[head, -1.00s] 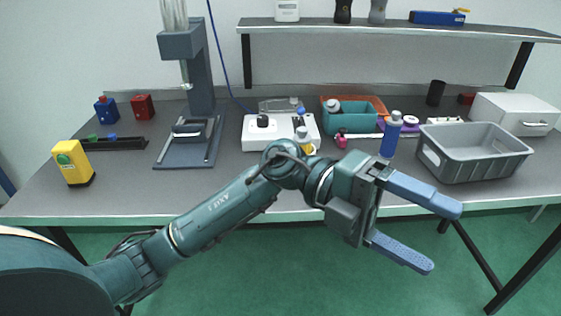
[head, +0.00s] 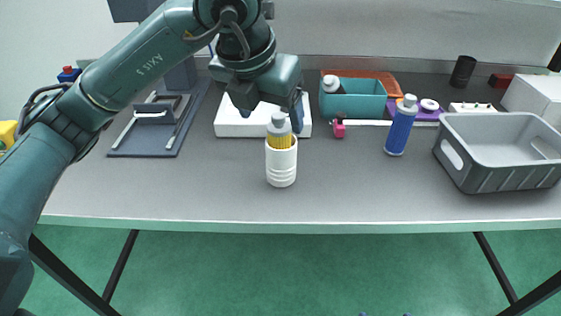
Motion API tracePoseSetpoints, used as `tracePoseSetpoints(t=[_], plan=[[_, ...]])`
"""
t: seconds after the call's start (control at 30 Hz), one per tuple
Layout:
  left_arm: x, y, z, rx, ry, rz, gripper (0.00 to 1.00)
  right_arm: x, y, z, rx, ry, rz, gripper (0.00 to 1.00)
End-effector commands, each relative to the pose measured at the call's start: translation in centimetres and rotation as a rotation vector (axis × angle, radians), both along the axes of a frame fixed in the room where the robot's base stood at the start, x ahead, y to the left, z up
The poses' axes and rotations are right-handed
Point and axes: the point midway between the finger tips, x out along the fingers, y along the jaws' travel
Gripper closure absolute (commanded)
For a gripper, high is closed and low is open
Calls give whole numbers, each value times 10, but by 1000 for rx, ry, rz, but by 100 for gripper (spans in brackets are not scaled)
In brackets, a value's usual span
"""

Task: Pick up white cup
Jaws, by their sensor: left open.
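The white cup (head: 281,168) stands upright near the middle of the table. A bottle with a grey cap (head: 279,124) and a yellow ribbed part shows above the cup's rim and seems to stand in it. My left gripper (head: 270,106) is open, just behind and above the cup in the picture. One blue finger (head: 298,114) shows right of the bottle cap, and the other is partly seen to the left. I cannot tell whether the fingers touch the bottle. My right gripper cannot be made out; only tiny blue specks show at the bottom edge.
A white device (head: 232,124) is behind the cup. A blue bottle (head: 400,128), a teal bin (head: 355,103) and a grey crate (head: 464,179) are to the right. A stand (head: 147,142) is at left. The table's front is clear.

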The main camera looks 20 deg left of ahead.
Motion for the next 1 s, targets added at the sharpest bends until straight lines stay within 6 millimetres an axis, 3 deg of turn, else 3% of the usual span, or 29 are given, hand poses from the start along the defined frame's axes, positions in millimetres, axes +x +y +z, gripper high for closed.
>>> tracePoseSetpoints(t=[0.1,0.37,0.6,0.9,1.0], plan=[[7,-1,-18,-1,4,1,25,-1,0,0,0,1,0,26],[14,-3,-36,-1,4,0,25,0,0,1,-1,1,-1,26],[28,-6,-68,-2,4,-1,25,0,0,2,-6,4,1,26],[31,-6,-74,-2,0,-2,25,2,-1,2,-8,2,1,26],[31,-6,-74,-2,0,-2,31,2,-1,1,-8,2,1,26]])
